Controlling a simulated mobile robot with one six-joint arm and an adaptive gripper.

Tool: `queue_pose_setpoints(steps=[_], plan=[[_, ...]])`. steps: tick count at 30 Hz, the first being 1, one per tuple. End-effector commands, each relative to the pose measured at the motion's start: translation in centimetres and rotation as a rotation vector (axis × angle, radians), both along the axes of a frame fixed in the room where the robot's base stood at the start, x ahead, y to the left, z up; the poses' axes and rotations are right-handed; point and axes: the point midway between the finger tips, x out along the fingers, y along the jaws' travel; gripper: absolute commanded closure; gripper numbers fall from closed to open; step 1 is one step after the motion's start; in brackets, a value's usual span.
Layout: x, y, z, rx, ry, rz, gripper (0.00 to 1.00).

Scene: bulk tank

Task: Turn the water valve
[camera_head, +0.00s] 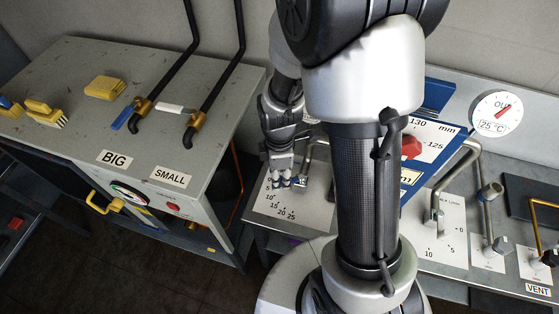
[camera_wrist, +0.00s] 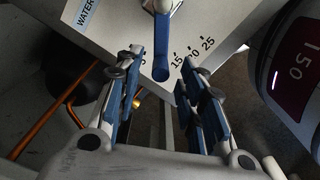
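The water valve shows in the wrist view as a blue lever handle (camera_wrist: 161,60) on a pale metal stem. It sits over a white panel (camera_wrist: 112,22) with a partly visible "WATER" label and a number scale with 15, 20 and 25. My gripper (camera_wrist: 162,58) is open, one finger on each side of the handle in the picture, with a visible gap on both sides. I cannot tell how far the fingers are above the handle. In the head view my gripper (camera_head: 286,181) is over the scale panel (camera_head: 290,207), and the valve is mostly hidden.
A grey bench with blue and brass valves (camera_head: 143,103) labelled BIG and SMALL stands at the left. A blue gauge board (camera_head: 435,137) and grey pipes stand behind my arm. A round OUT dial (camera_head: 497,113) hangs at the right. An orange pipe (camera_wrist: 42,117) runs at left in the wrist view.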

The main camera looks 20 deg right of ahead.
Motion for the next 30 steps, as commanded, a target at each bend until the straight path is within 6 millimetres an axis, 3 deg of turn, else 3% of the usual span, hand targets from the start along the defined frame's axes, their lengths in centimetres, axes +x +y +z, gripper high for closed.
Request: queue_pose_setpoints(steps=[6,13,18,30], plan=[[0.2,0.0,5.0,0.000,-0.009,0.000,0.64],[0.1,0.0,8.7,0.000,-0.005,0.000,0.64],[0.0,0.0,9.7,0.000,-0.001,0.000,0.64],[0.0,0.0,9.8,0.000,-0.001,0.000,0.64]])
